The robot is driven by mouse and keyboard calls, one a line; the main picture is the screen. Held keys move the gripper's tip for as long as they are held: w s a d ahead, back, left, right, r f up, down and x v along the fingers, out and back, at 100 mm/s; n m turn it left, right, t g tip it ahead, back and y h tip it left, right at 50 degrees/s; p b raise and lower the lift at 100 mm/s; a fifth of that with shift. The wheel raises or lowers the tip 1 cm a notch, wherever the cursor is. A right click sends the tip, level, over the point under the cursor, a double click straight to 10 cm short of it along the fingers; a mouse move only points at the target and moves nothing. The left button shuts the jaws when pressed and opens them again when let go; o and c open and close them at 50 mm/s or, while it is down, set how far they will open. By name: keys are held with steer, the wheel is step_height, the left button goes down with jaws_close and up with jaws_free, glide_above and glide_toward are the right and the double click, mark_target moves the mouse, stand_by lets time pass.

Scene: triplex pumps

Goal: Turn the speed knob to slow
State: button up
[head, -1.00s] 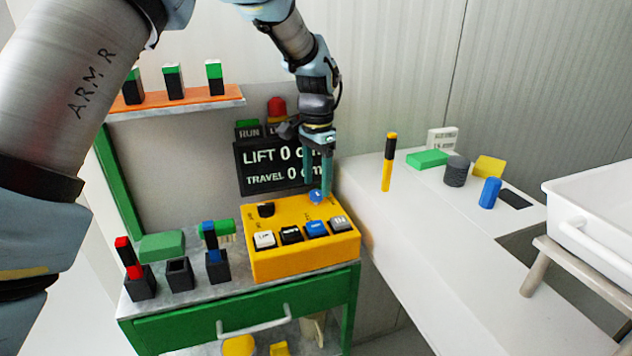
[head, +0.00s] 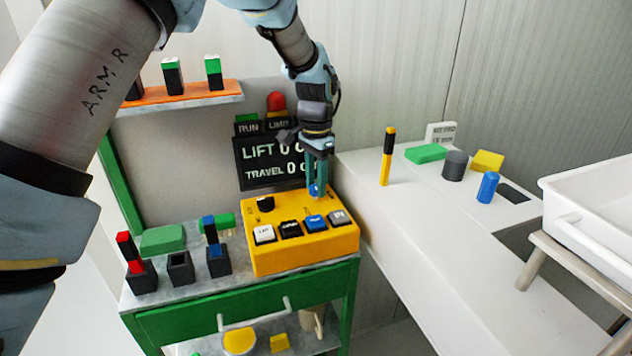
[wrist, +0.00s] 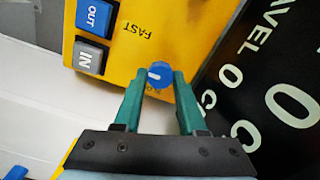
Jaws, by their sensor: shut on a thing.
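The yellow control box (head: 300,258) stands on the green bench. Its blue speed knob (wrist: 160,75) sits between my two green fingers in the wrist view, with a white mark on its face and the word FAST printed beside it. My gripper (wrist: 160,82) is shut on the knob from above. In the head view my gripper (head: 317,190) comes down on the box's back right, and its fingers partly hide the knob. A black knob (head: 265,204) is at the box's back left. White, black, blue and grey buttons line the front.
A black display (head: 262,165) reading LIFT and TRAVEL stands close behind the box, with RUN and LIMIT lamps above. A yellow-black marker (head: 387,157) stands on the white counter at right. Black holders (head: 180,267) stand left of the box.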

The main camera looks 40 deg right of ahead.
jaws_close()
steer(key=shift+n, duration=0.3)
steer(key=n, duration=0.7)
steer(key=shift+w+n+b, duration=0.1)
steer(key=shift+n+b, duration=0.2)
steer(key=shift+b, duration=0.05)
steer(key=n, duration=0.9)
steer(key=shift+p, duration=0.3)
steer(key=shift+n, duration=0.5)
